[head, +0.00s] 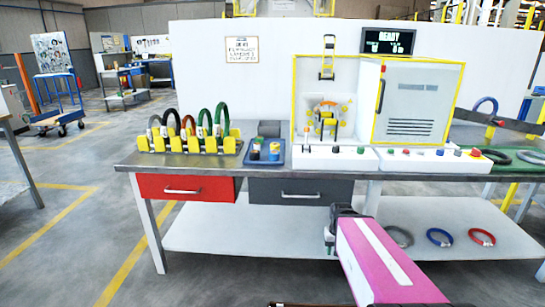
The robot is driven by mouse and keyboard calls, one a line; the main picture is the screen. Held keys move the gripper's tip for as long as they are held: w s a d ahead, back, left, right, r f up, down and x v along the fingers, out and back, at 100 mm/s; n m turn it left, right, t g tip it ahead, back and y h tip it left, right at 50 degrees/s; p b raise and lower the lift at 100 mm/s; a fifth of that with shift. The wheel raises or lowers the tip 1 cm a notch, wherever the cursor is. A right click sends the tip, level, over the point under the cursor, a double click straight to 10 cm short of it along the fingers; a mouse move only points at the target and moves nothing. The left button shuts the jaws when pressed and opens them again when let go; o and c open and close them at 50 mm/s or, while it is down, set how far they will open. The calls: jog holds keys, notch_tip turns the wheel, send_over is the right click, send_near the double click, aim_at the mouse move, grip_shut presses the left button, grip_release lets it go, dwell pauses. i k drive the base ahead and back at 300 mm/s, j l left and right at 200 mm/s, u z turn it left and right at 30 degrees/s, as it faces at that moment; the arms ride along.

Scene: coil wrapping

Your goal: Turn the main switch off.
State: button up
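A white wrapping machine with yellow edges (378,100) stands on the workbench. A white control strip (430,163) with several small buttons and knobs runs along its front. A red knob (475,152) sits at the strip's right end. Which control is the main switch, and its position, are too small to tell. My gripper (329,238) is low in front of the bench, below the tabletop and apart from the controls. Its fingers are small and dark, partly hidden by my pink arm.
Coils stand in a yellow rack (190,143) on the bench's left. A blue tray (264,153) holds small rolls. A red drawer (185,187) and a grey drawer (300,191) hang below the top. Several rings lie on the lower shelf (250,240). Floor is free at left.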

aim_at(475, 152)
jog(key=z, duration=1.35)
jog(key=l, duration=0.15)
jog(key=i+u, duration=0.05)
